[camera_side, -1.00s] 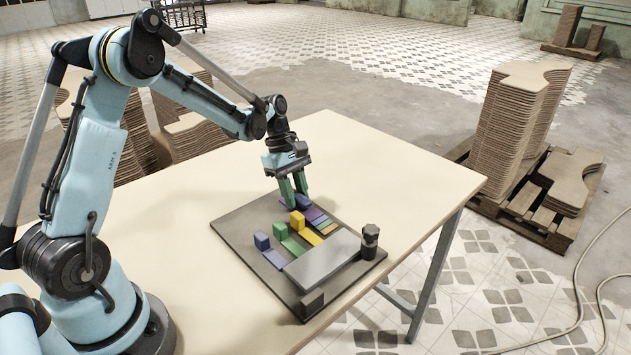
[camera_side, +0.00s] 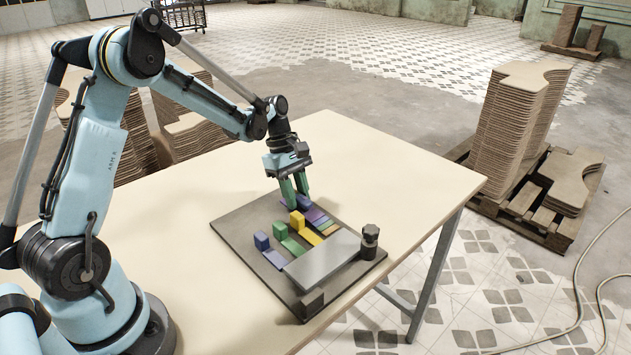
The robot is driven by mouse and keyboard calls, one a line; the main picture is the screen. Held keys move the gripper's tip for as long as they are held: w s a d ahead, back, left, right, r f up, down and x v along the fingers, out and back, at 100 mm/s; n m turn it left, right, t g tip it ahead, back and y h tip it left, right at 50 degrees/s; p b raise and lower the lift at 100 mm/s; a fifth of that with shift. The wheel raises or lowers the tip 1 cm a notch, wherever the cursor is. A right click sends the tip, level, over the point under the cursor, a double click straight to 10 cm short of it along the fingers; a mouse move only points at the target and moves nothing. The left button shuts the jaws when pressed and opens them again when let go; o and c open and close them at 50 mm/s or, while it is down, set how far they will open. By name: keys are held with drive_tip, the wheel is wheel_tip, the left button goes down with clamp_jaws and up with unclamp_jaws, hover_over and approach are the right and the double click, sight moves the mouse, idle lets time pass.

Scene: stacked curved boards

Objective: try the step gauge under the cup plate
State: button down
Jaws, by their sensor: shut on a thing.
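The step gauge (camera_side: 315,217) is a flat strip with purple, green and orange bands and a purple block at its far end. My gripper (camera_side: 296,202) has its green fingers shut on that block, low over the dark base board (camera_side: 232,222). The cup plate, which I take to be the flat grey plate (camera_side: 322,262), lies across the near right of the board. The strip's near end is close to the plate's far edge; I cannot tell whether it is under it.
Separate strips with upright blocks lie beside the gauge: yellow (camera_side: 308,234), green (camera_side: 293,245) and blue (camera_side: 273,258). A dark knob (camera_side: 370,235) stands at the plate's right end and a dark block (camera_side: 312,303) at its near corner. The cream table (camera_side: 400,170) is otherwise clear.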

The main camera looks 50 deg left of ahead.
drive_tip(key=shift+d, duration=1.5)
idle(1.0)
drive_tip(key=shift+a, duration=0.1)
drive_tip(key=shift+a, duration=3.2)
drive_tip(key=shift+w+d+r+m, duration=0.25)
drive_tip(key=shift+d+r+m, duration=0.05)
drive_tip(key=shift+r, duration=0.15)
drive_tip(key=s+d+r+m+g+y, duration=0.2)
drive_tip(key=s+d+r+m, duration=0.2)
drive_tip(key=r+m, duration=0.3)
drive_tip(key=s+d+r+m+g+y, duration=0.1)
drive_tip(key=s+d+r+m, duration=0.4)
drive_tip(key=m, duration=0.5)
wheel_tip(320, 180, up, 4)
drive_tip(key=shift+d+f+g+y, duration=0.25)
drive_tip(key=shift+d+g+y, duration=0.15)
drive_tip(key=shift+d, duration=0.7)
